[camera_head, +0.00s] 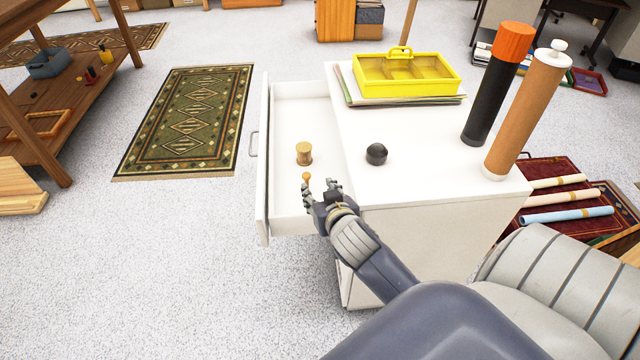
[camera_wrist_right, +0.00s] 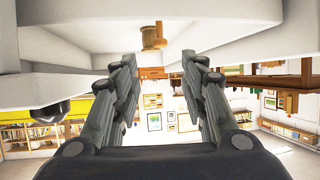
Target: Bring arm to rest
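My right gripper (camera_head: 322,194) is at the near end of an open white drawer (camera_head: 290,110), above its edge. In the right wrist view its two fingers (camera_wrist_right: 162,95) stand wide apart with nothing between them. A small gold spool-like object (camera_head: 304,153) stands in the drawer beyond the fingers. A small orange knob-like object (camera_head: 306,177) shows just past the fingertips. My right arm reaches in from the lower right. My left gripper is not in view.
The white cabinet (camera_head: 420,160) carries a yellow tray (camera_head: 405,75), a dark round object (camera_head: 376,154) and two upright tubes, one black (camera_head: 490,95) and one brown (camera_head: 522,115). A green patterned rug (camera_head: 190,120) lies on open floor at left. A wooden shelf table (camera_head: 85,80) stands farther left.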

